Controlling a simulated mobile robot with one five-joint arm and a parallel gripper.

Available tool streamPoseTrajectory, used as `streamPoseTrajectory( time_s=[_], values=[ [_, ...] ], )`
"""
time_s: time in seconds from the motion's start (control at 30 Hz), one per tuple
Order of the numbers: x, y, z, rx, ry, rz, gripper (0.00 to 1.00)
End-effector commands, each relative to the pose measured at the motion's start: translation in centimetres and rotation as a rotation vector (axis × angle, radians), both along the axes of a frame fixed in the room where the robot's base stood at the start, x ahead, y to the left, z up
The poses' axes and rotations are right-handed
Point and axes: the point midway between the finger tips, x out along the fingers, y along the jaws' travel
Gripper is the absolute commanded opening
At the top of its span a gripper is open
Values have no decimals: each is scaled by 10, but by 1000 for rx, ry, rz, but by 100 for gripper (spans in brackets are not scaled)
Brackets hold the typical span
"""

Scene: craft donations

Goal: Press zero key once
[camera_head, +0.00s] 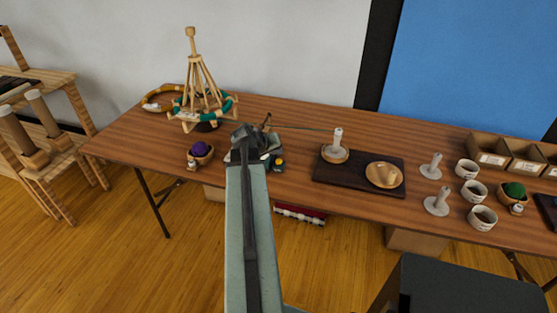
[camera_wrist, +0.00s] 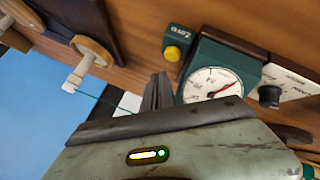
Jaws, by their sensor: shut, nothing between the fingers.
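The zero key is a yellow round button (camera_wrist: 172,53) on a small dark green block with "Zero" lettered on it, at the upper middle of the wrist view. It also shows small in the head view (camera_head: 279,166), just right of my arm. Beside it stands a green scale with a white dial (camera_wrist: 205,86) and a red needle; my arm hides much of it in the head view. My gripper (camera_wrist: 158,88) is shut and empty. In the wrist view its fingertips appear below and left of the key, apart from it in the picture; the exact gap is unclear.
The wooden table (camera_head: 310,115) also bears a wooden yarn stand (camera_head: 196,80), a bowl with a purple ball (camera_head: 200,150), a dark board (camera_head: 335,177) with wooden holders, and several cups at right. A thin green thread (camera_head: 305,129) runs from the stand toward a white spool (camera_head: 338,138).

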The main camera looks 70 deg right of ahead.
Motion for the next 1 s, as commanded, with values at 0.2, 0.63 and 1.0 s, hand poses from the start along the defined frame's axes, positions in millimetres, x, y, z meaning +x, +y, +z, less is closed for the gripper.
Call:
streamPoseTrajectory(
  time_s=[0.2,0.63,1.0],
  values=[
    [0,0,29,0,0,0,0],
    [0,0,38,0,0,0,0],
    [0,0,38,0,0,0,0]
  ],
)
